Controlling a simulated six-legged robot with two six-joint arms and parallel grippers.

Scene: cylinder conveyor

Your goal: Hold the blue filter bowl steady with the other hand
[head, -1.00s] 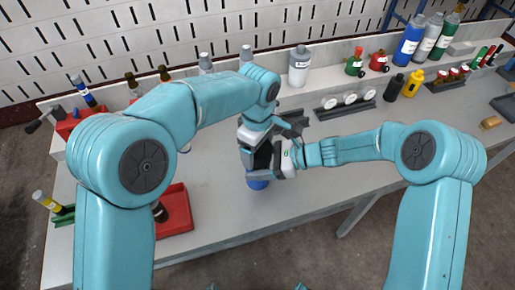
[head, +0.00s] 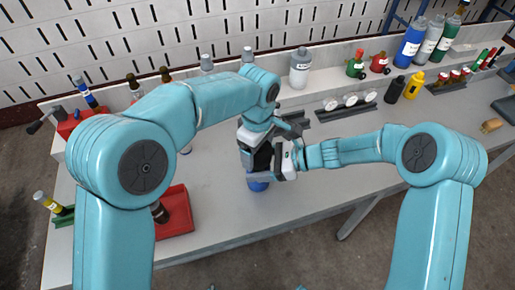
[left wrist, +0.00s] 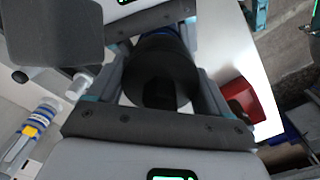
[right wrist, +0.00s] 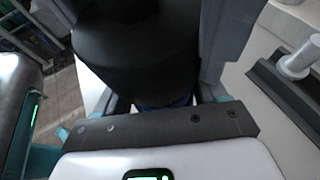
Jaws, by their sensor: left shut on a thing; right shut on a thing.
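The blue filter bowl (head: 258,186) stands on the bench at the middle, under a black filter head (head: 262,157). My left gripper (head: 256,150) comes down from above and is shut on the black head, which fills the space between its fingers in the left wrist view (left wrist: 160,75). A sliver of blue bowl (left wrist: 168,30) shows behind it. My right gripper (head: 268,173) reaches in from the right, low down, and is shut on the bowl. In the right wrist view the black head (right wrist: 135,50) hides most of the bowl; a little blue (right wrist: 180,102) shows between the fingers.
A red tray (head: 176,226) with a dark bottle lies left of the bowl. Bottles, including a grey one (head: 300,68), line the back ledge. A rack with white round pieces (head: 350,98) stands behind right. The bench front right of the bowl is clear.

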